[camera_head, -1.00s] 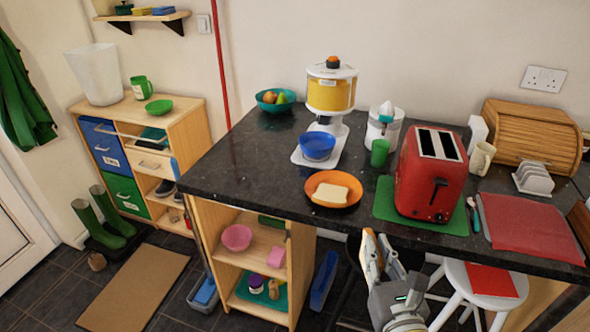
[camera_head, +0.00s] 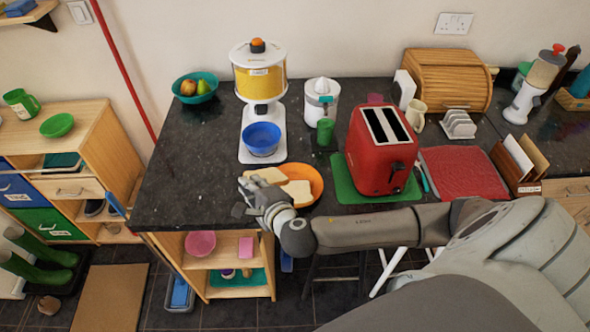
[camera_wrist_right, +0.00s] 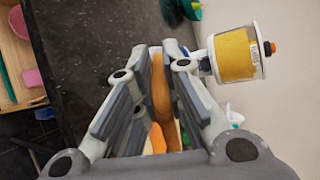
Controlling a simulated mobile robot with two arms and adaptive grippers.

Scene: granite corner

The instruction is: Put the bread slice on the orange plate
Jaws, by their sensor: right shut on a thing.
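My right gripper (camera_head: 254,190) is shut on a bread slice (camera_head: 268,175). The slice shows past the fingers, at the left edge of the orange plate (camera_head: 318,179) in the head view. I cannot tell whether it touches the plate. In the right wrist view the slice (camera_wrist_right: 160,98) stands edge-on between the fingers, brown crust showing. Another bread slice (camera_head: 299,191) lies on the plate, partly behind my wrist. A bit of the orange plate (camera_wrist_right: 156,137) shows between the fingers in the wrist view. My left gripper is not in view.
The blender-like machine with a yellow band (camera_head: 260,79) and a blue bowl (camera_head: 262,137) stand behind the plate. A red toaster (camera_head: 382,150) on a green mat (camera_head: 345,188) is to its right. The dark counter (camera_head: 190,165) is clear to the left.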

